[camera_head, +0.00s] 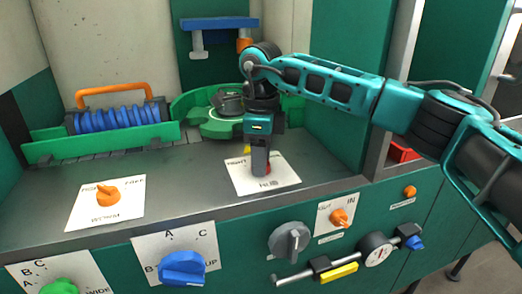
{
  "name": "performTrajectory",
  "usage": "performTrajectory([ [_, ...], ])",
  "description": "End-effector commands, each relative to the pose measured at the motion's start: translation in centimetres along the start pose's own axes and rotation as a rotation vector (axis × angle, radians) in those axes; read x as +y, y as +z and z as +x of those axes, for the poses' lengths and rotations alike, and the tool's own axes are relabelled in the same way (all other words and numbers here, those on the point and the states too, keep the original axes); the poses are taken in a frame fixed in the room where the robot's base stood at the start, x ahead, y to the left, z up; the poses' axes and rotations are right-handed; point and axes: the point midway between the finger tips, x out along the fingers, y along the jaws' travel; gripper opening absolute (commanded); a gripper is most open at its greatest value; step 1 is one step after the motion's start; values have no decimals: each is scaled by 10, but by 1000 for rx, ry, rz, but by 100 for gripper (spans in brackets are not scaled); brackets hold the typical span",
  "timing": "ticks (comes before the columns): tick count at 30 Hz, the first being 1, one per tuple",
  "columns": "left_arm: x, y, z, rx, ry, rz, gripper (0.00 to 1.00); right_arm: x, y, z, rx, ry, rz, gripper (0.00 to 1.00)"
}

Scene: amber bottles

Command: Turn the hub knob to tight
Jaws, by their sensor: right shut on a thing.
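My right gripper (261,166) points straight down over this plate and is shut on the knob. The gripper hides most of the knob, so its pointing direction cannot be told. Part of a word shows at the plate's upper left, and the lower lettering reads HUB. My left gripper is not in view.
An orange WORM knob (107,194) sits on its own plate at left. Behind are a blue worm (120,118) with an orange handle (113,90) and a green wheel (210,122). The front panel carries a blue knob (183,268), a grey knob (289,241) and a dial gauge (376,250).

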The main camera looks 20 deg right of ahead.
Motion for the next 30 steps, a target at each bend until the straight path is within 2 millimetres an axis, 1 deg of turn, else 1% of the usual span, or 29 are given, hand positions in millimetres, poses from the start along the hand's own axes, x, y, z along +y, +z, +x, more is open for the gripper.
performTrajectory([
  [1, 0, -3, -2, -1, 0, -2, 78, 0, 0, -2, -2, -1, -46, 13],
  [18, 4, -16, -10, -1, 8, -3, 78, 0, 1, -2, -3, -3, -577, 13],
  [24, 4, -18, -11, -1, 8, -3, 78, 0, 1, -1, -3, -4, -724, 13],
  [30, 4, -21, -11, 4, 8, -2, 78, 0, 1, -1, -3, -4, -827, 13],
])
